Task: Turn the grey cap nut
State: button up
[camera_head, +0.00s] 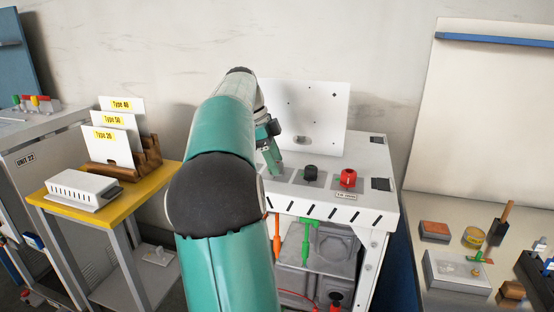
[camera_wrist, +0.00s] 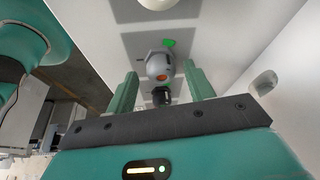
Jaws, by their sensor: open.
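The grey cap nut (camera_wrist: 160,65) shows in the wrist view as a rounded grey piece with an orange spot, on a grey plate. It appears between the two green fingers of my gripper (camera_wrist: 161,72). The fingers stand apart, one on each side in the picture, and I see no contact with the nut. A small dark cylinder (camera_wrist: 161,97) shows just below the nut; I cannot tell what it is. In the head view my gripper (camera_head: 274,160) is low over the left part of the white bench top, and my arm hides the nut there.
On the white bench (camera_head: 376,202) a black knob (camera_head: 311,172) and a red knob (camera_head: 348,178) stand right of my gripper. An upright white panel (camera_head: 318,105) rises behind. A yellow-topped table (camera_head: 125,203) with signs is at left. A cluttered table (camera_head: 440,204) is at right.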

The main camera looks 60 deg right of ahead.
jog(key=shift+w+d, duration=0.1)
jog(key=c, duration=1)
